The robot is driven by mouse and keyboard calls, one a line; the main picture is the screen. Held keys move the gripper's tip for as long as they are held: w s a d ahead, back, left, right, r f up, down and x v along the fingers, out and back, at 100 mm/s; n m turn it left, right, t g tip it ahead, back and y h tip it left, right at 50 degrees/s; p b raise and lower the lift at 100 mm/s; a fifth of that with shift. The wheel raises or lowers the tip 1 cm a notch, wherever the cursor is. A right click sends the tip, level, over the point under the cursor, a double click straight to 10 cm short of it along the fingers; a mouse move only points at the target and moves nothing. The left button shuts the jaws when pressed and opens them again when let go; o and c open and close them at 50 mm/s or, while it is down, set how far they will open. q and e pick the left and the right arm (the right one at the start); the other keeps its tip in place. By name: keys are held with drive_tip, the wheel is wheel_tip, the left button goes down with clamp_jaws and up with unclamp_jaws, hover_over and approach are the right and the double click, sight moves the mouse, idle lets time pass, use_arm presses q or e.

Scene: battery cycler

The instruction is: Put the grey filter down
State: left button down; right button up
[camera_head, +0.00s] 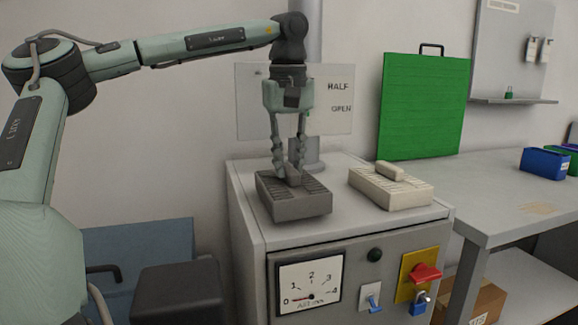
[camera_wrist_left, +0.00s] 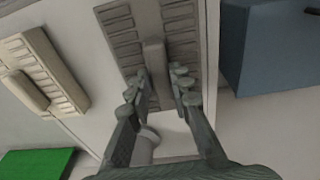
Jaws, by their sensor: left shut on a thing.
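The grey filter (camera_head: 295,202) is a dark block with a slotted top and a raised handle. It is at the left of the top of the grey cabinet (camera_head: 240,200) and appears to rest on it. My left gripper (camera_head: 290,172) points down from above, its fingers shut on the handle. In the left wrist view the grey filter (camera_wrist_left: 128,45) lies beyond the fingers, and the left gripper (camera_wrist_left: 160,88) has a finger on each side of the handle. Any small gap under the filter cannot be told. My right gripper is not in view.
A cream filter (camera_head: 392,188) lies to the right on the same cabinet top. The front panel carries a gauge (camera_head: 310,282), a red switch (camera_head: 426,273) and a blue padlock (camera_head: 419,302). A green board (camera_head: 422,105) stands behind. A grey table (camera_head: 500,195) is at the right.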

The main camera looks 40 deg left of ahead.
sight(288, 170)
use_arm(q)
drive_tip(key=shift+f, duration=0.55)
drive_tip(key=c, duration=1.4)
unclamp_jaws()
drive_tip(key=shift+o, duration=0.2)
wheel_tip(288, 170, up, 12)
drive_tip(key=s, duration=0.1)
drive_tip(key=shift+d, duration=0.45)
